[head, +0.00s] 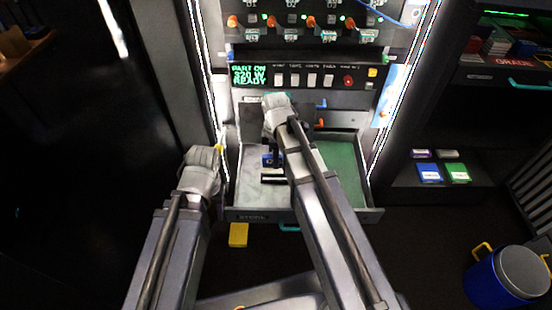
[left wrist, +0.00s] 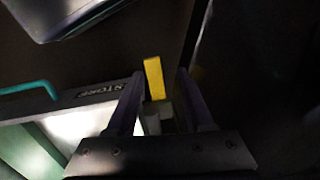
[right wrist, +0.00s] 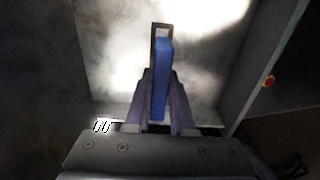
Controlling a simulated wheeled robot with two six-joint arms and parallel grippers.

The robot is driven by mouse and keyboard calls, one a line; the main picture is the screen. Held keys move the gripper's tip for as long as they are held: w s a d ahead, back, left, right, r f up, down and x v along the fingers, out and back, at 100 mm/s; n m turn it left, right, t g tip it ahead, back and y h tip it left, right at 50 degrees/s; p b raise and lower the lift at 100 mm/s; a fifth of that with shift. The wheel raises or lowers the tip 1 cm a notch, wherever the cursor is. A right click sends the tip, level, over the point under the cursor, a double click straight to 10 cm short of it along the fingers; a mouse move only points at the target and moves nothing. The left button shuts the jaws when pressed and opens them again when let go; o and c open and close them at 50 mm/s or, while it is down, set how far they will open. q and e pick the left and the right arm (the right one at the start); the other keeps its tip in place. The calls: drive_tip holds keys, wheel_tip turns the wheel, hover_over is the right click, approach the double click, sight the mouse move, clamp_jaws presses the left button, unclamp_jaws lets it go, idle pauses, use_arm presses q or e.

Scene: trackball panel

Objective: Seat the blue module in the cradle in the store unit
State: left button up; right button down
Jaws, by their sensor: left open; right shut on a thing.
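The open store drawer (head: 255,216) has a pale left compartment and a green right one. The blue module (right wrist: 160,85) stands between the fingers of my right gripper (right wrist: 159,100), which is shut on it over the pale floor. In the head view the module (head: 268,160) shows partly beside my right arm. A dark frame (right wrist: 153,32) stands against the module's far end; I cannot tell whether the module sits in it. A black piece with a white strip (head: 273,179) lies just in front. My left gripper (left wrist: 160,76) is open and empty, outside the drawer's left side.
A yellow block (head: 238,235) lies below the drawer's front left, beyond my left fingers. A panel with switches and a green display (head: 249,76) is above the drawer. A shelf with boxes (head: 458,172) and a blue bin (head: 490,280) are at right.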

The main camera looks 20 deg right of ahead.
drive_tip(key=shift+f+b, duration=2.65)
drive_tip(key=shift+f, duration=0.25)
drive_tip(key=shift+f+b, duration=0.65)
drive_tip(key=c, duration=0.7)
unclamp_jaws()
wheel_tip(320, 180, up, 8)
drive_tip(key=p, duration=0.8)
drive_tip(key=shift+f, duration=0.1)
